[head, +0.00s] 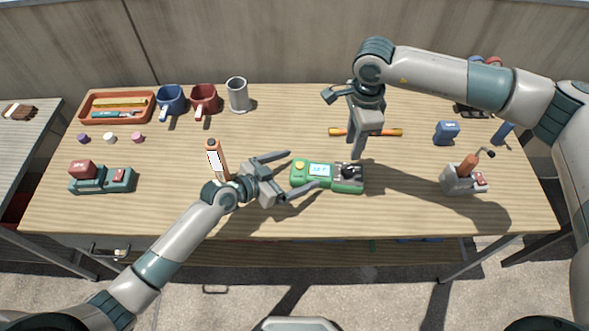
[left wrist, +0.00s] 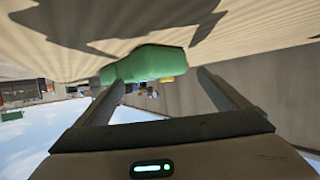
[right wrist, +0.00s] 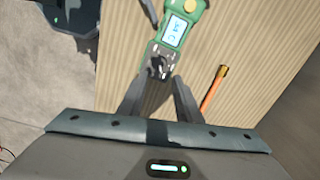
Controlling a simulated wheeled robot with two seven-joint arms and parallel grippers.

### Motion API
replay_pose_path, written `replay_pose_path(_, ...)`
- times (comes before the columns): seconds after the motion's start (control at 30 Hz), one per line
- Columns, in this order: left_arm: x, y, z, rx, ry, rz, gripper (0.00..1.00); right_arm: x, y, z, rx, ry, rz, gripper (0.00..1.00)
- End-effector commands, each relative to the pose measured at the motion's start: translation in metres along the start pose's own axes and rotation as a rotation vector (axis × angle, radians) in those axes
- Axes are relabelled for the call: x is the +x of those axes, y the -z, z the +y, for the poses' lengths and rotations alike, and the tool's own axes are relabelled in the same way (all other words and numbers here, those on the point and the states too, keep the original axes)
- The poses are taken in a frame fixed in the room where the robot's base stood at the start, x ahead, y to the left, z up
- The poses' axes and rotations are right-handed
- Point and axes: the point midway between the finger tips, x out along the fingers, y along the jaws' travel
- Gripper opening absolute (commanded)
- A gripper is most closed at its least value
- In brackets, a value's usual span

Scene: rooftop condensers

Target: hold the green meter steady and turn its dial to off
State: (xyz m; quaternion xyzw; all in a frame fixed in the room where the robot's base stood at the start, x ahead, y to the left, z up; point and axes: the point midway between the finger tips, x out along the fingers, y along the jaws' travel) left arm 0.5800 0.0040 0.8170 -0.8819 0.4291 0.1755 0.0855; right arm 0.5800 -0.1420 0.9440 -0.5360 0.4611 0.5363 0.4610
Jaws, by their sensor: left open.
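The green meter (head: 313,183) lies flat on the table, with a lit screen (head: 319,170), a yellow button at its left end and a dark dial (head: 349,172) at its right end. My left gripper (head: 303,169) is open, its fingers on either side of the meter's left end; contact cannot be told. In the left wrist view the meter's green end (left wrist: 150,62) shows just past the two spread fingers. My right gripper (head: 357,155) points down above the dial end. In the right wrist view its fingers are apart and empty, with the dial (right wrist: 157,66) just beyond their tips.
An orange-and-white upright object (head: 215,160) stands close to my left gripper. A grey device with a crank (head: 464,180) sits at right. Mugs (head: 204,99) and an orange tray (head: 117,121) are at back left.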

Motion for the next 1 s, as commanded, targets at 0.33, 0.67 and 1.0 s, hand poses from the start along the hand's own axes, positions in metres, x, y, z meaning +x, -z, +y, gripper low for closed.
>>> replay_pose_path(0.33,0.0003,-0.0001,0.0,0.0,0.0,0.0,0.75,0.0,-0.0001,0.0,0.0,0.0,0.0,0.31)
replay_pose_path(0.67,0.0003,-0.0007,-0.0002,-0.001,0.0,-0.001,0.36,0.0001,-0.0001,0.0,0.0,0.0,0.0,0.31)
replay_pose_path(1.0,0.0003,-0.0017,0.0,-0.002,0.0,-0.003,0.36,-0.0003,0.0012,-0.0018,0.097,-0.009,-0.01,0.45)
